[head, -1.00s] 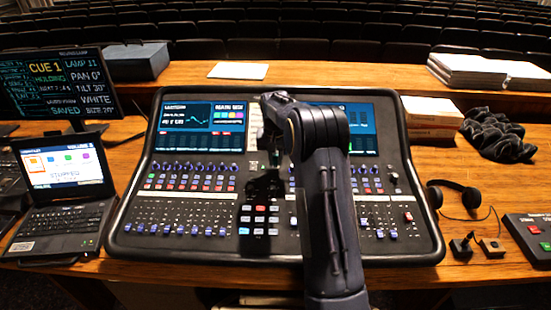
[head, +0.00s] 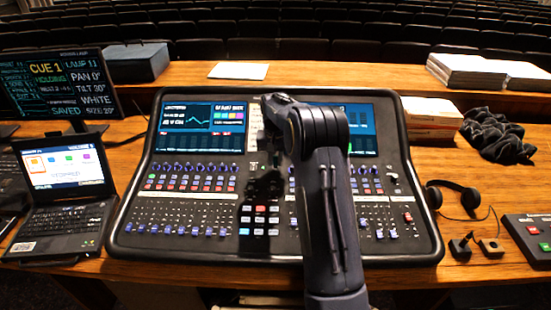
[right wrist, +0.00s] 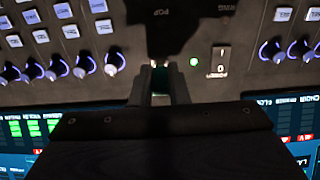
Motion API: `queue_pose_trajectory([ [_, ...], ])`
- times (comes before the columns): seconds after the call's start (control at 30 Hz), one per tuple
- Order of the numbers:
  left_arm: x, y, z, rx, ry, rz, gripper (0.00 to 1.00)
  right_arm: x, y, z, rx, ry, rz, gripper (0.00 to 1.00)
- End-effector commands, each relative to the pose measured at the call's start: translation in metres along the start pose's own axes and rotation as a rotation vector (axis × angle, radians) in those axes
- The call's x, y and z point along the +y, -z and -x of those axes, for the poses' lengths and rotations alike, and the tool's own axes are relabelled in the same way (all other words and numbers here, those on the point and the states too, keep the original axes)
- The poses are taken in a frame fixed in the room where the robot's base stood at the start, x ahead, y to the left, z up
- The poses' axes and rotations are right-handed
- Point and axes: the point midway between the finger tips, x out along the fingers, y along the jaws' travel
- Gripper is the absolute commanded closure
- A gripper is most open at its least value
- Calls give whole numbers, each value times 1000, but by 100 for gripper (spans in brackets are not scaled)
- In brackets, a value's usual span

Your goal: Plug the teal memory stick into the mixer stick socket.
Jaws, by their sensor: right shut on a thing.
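The mixer (head: 130,215) is a wide dark console on the desk, with two screens, knobs and buttons. My right arm reaches over its middle, and the right gripper (right wrist: 160,72) points down at its panel. Its fingers are shut on the teal memory stick (right wrist: 153,63), of which only a tiny bit shows between the fingertips. The stick socket is hidden by the fingers and a dark shadow, so I cannot tell whether the stick is in it. A lit green lamp (right wrist: 194,62) and a rocker switch (right wrist: 221,58) sit beside the fingertips. My left gripper is out of view.
A laptop (head: 66,175) and a cue monitor (head: 60,83) stand left of the mixer. Headphones (head: 468,197), small connectors (head: 490,247) and a button box (head: 530,238) lie at right. Books (head: 432,118) and black cloth (head: 497,135) are at the back right.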

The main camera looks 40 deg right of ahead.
Motion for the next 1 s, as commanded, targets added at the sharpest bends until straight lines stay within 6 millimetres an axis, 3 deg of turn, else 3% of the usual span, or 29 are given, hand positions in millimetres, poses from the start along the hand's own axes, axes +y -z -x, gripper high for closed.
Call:
queue_pose_trajectory([
  [0.97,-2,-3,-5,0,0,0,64,0,0,-13,-1,0,0,100],
  [1.0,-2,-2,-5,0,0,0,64,0,0,-12,0,0,0,81],
])
